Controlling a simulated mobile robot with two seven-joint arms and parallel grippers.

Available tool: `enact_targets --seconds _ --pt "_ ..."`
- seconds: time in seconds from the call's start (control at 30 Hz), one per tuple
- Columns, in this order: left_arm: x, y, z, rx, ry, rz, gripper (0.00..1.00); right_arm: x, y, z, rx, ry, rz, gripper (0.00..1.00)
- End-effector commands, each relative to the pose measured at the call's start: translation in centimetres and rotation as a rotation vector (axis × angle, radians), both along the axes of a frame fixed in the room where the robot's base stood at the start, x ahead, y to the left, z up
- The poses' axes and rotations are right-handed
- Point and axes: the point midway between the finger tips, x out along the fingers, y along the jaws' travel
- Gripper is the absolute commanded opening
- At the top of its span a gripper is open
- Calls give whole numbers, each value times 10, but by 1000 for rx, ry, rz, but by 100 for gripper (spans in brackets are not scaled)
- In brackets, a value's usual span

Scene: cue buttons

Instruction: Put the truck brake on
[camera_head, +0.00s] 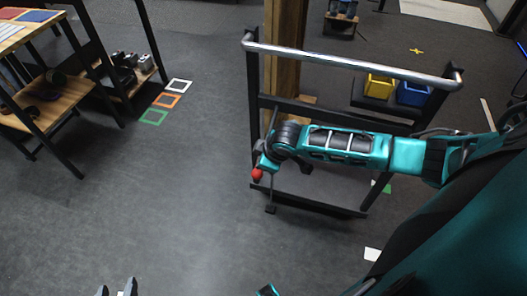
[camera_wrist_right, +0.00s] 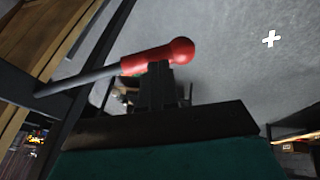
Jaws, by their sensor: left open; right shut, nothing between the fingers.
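The truck (camera_head: 310,196) is a dark-framed cart with a silver push bar (camera_head: 350,63). Its brake lever ends in a red knob (camera_head: 257,174) at the cart's lower left corner. In the right wrist view the lever's red grip (camera_wrist_right: 160,56) sits on a grey rod and crosses at the fingertips. My right gripper (camera_wrist_right: 157,75) is shut and empty, its fingertips at the red grip; I cannot tell whether they touch it. In the head view my right arm hides most of that gripper. My left gripper (camera_head: 117,290) is open and empty at the bottom left edge, far from the truck.
A wooden post (camera_head: 283,50) stands behind the push bar. Yellow (camera_head: 380,86) and blue (camera_head: 414,93) bins sit beyond the bar. A workbench with shelves (camera_head: 62,100) is at upper left, with coloured floor squares (camera_head: 165,100) beside it. The floor left of the truck is clear.

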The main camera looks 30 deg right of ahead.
Motion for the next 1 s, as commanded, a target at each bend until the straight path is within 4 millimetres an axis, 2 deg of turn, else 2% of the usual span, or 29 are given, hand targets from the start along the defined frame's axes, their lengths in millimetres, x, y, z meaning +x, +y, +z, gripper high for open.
enact_targets --seconds 0.2,0.6,0.83,1.0 --pt "2 -1 3 -3 -6 -1 53 2 -1 -13 1 0 1 0" --pt "2 -3 4 -6 -8 -3 53 1 -3 -19 -1 4 0 0" --pt "2 -3 4 -7 -8 -4 53 0 -2 -19 -1 7 0 0" --pt "3 -2 17 -4 -14 -3 53 -1 -3 -6 -1 6 0 0"
